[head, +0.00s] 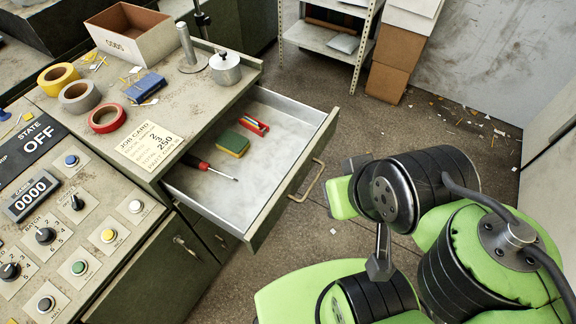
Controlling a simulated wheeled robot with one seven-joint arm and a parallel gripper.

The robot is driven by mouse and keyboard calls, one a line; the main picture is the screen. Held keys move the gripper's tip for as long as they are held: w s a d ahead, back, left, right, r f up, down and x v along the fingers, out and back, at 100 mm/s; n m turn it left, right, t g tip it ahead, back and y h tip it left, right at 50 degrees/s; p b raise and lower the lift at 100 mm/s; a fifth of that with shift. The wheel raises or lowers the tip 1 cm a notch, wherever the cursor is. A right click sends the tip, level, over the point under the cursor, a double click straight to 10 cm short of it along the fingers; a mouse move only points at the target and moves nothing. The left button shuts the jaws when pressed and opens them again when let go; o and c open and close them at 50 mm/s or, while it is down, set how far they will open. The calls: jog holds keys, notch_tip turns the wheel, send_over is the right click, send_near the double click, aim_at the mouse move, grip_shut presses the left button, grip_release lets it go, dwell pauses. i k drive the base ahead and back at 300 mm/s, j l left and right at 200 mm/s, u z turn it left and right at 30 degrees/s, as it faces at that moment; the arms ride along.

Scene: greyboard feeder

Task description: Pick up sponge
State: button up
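The sponge (232,143), green on top with a yellow layer below, lies in the open drawer (275,178) near its left back part. A red tool (255,125) lies close behind it to the right. A screwdriver (210,168) with a red and black handle lies in front of the sponge. My green and black arm is folded at the lower right, outside the drawer and apart from the sponge. My gripper's fingers do not show in this view.
The drawer's front wall and handle (308,182) face my arm. Above it, the worktop holds tape rolls (108,118), a job card (149,145), a blue object (145,87), a lidded metal pot (225,68) and an open box (131,34). The drawer's right part is bare.

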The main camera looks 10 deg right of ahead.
aim_at(236, 145)
jog(key=u, duration=2.7)
jog(key=z, duration=2.15)
jog(key=j+u, duration=0.1)
jog(key=u, duration=0.25)
jog(key=i+j+u, duration=0.1)
jog(key=u, duration=0.25)
jog(key=i+j+u, duration=0.1)
jog(key=u, duration=0.25)
jog(key=i+j+z, duration=0.1)
jog(key=i, duration=0.35)
jog(key=j, duration=0.1)
